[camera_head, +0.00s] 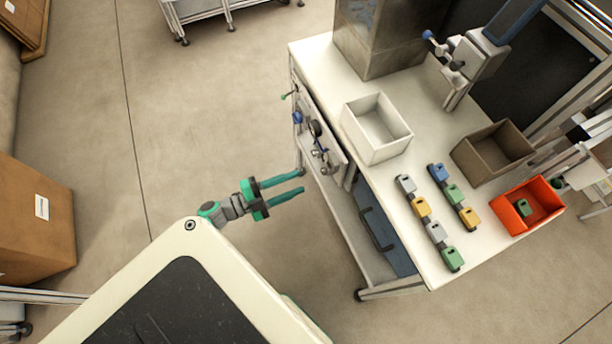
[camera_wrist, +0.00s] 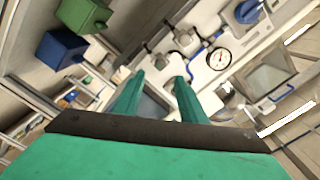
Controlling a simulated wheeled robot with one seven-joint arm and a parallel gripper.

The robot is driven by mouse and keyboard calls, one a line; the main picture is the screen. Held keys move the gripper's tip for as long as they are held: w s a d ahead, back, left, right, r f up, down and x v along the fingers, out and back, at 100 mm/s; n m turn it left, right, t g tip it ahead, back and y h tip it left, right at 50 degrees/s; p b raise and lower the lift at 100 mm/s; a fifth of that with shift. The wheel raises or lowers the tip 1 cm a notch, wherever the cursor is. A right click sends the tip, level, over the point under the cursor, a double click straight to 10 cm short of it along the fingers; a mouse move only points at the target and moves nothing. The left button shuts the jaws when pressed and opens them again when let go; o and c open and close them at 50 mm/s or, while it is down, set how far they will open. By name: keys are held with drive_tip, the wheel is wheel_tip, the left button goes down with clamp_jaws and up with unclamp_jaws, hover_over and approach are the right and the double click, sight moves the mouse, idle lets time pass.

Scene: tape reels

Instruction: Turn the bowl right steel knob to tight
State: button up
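A panel with fittings (camera_head: 322,135) is on the left end of the white table in the head view. In the wrist view it shows a round white gauge (camera_wrist: 220,60), a blue knob (camera_wrist: 248,12) and two grey metal knobs, one upper (camera_wrist: 184,37) and one lower (camera_wrist: 160,60). A rounded pale metal part (camera_wrist: 230,106) sits below the gauge. I cannot tell for sure which is the bowl's right steel knob. My gripper (camera_head: 302,181) has green fingers, apart and empty, left of and near the panel; the fingers (camera_wrist: 159,80) also show in the wrist view.
The white table (camera_head: 400,180) carries a white bin (camera_head: 376,128), a brown bin (camera_head: 492,152), an orange bin (camera_head: 527,205) and several coloured blocks. A lower shelf (camera_head: 345,225) lies beneath. Open floor (camera_head: 200,110) extends left of the table.

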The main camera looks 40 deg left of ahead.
drive_tip(key=shift+v, duration=1.35)
drive_tip(key=s+d+r+n+y, duration=0.2)
drive_tip(key=s+d+n, duration=0.25)
drive_tip(key=d, duration=0.55)
drive_tip(key=s+d+r+n+y, duration=0.1)
drive_tip(key=s+d+n+y, duration=0.4)
drive_tip(key=d, duration=0.6)
drive_tip(key=s+d+r+n+g, duration=0.1)
drive_tip(key=d+r+n, duration=0.5)
drive_tip(key=d, duration=0.5)
wheel_tip(320, 180, up, 3)
drive_tip(key=shift+s+f, duration=0.2)
drive_tip(key=shift+s, duration=0.05)
